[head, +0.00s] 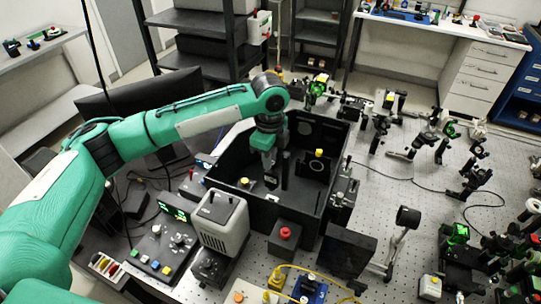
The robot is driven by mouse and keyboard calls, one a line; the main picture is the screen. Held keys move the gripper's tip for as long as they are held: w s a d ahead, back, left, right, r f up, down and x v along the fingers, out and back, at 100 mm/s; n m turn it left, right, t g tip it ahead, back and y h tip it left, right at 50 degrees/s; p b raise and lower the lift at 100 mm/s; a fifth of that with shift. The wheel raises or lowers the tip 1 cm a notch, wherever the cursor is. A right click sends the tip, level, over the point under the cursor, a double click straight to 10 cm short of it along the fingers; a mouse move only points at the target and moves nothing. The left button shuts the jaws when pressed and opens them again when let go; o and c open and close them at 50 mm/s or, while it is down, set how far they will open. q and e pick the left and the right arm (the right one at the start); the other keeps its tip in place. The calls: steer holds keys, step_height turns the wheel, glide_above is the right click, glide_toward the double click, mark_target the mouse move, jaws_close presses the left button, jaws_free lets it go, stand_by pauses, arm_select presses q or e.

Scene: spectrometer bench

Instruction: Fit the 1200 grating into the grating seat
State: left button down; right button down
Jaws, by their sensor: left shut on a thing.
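My left gripper (269,160) reaches down into the open black spectrometer box (228,176) from above. It is shut on a small piece low between its fingers, apparently the 1200 grating (271,181). The piece is tiny and partly covered by the fingers, and I cannot read any marking on it. It is inside the box walls, near the floor. I cannot tell whether it touches the grating seat, which I cannot make out under the gripper. A dark mount with a yellow top (319,153) stands to the right in the box. My right gripper is not in view.
A grey lamp housing (219,222) and a control box with green displays (167,240) stand in front left of the box. A red-button block (286,235) is at its front. Optics mounts fill the bench's right side. A dark monitor (125,107) is behind my arm.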

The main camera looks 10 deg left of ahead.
arm_select(q)
steer(key=shift+r, duration=0.1)
steer(key=shift+a+r+p, duration=0.1)
steer(key=shift+a+p, duration=0.05)
steer(key=shift+p, duration=0.5)
step_height(320, 180, down, 3)
steer(key=shift+f+b, duration=0.15)
steer(key=shift+b, duration=0.2)
steer(key=shift+f, duration=0.9)
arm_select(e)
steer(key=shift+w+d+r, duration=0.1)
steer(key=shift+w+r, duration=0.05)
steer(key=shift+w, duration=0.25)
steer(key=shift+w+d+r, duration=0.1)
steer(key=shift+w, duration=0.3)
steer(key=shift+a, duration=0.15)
arm_select(q)
steer(key=shift+f, duration=0.2)
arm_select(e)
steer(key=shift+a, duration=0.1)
